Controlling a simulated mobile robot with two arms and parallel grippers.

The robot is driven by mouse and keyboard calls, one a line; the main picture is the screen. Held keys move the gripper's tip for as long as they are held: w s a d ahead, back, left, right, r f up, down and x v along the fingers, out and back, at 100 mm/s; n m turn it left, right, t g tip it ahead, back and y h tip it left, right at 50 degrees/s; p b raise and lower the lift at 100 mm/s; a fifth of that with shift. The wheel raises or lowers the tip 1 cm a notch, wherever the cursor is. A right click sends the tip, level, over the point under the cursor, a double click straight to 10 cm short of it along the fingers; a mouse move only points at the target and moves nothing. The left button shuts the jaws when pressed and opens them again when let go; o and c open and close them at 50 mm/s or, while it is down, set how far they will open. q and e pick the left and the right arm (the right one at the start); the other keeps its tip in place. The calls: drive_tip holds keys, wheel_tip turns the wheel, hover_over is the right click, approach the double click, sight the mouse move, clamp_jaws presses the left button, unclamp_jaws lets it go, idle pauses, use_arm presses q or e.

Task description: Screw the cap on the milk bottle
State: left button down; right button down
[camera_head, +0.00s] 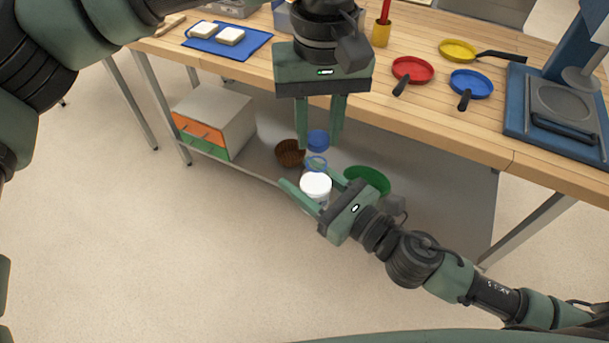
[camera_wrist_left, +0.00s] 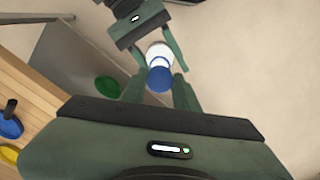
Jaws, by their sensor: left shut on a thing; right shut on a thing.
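My left gripper (camera_head: 319,143) points down above the lower shelf area and is shut on the blue cap (camera_head: 318,138). The cap also shows between its fingers in the left wrist view (camera_wrist_left: 160,79). My right gripper (camera_head: 310,179) comes in from the lower right and is shut on the white milk bottle (camera_head: 316,187). The bottle shows just beyond the cap in the left wrist view (camera_wrist_left: 158,52). In the head view the cap appears above the bottle, apart from it. In the wrist view the cap overlaps the bottle's near side, so the exact gap cannot be told.
The wooden table (camera_head: 435,133) stands behind, with red (camera_head: 413,69), blue (camera_head: 471,82) and yellow (camera_head: 458,49) pans on it. Its lower shelf holds a brown basket (camera_head: 290,153), a green bowl (camera_head: 368,180) and a drawer box (camera_head: 213,122). The floor in front is clear.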

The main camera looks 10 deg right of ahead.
sight(316, 184)
use_arm(q)
drive_tip(key=shift+f, duration=0.4)
drive_tip(key=shift+s, duration=0.1)
idle(0.4)
drive_tip(key=shift+f, duration=0.9)
drive_tip(key=shift+f, duration=0.55)
